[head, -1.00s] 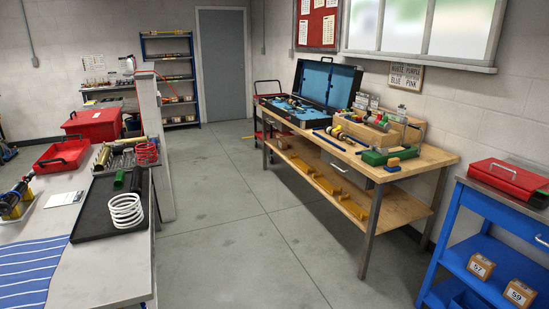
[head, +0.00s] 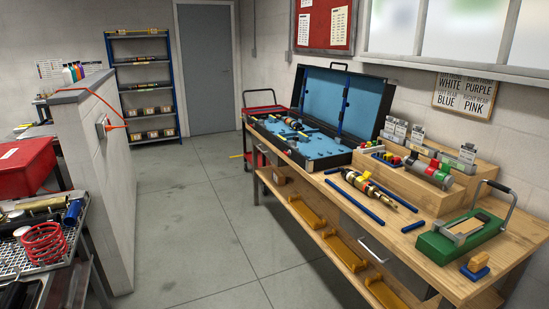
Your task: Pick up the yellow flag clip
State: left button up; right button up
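Neither of my grippers is in view.
The wooden bench (head: 405,233) also carries an open black case (head: 372,108) with blue lining, a shock absorber (head: 366,186), blue rods, a stepped wooden block (head: 405,182) and a green tool (head: 464,241). Open floor (head: 200,235) lies left of the bench. A low wall (head: 104,165) stands farther left.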

aim_at(366, 175)
jog(key=i, duration=1.25)
jog(key=i+j+z, duration=0.1)
jog(key=i, duration=1.15)
jog(key=i+j+z, duration=0.1)
jog(key=i+z, duration=0.15)
jog(key=i, duration=0.25)
jog(key=z, duration=1.4)
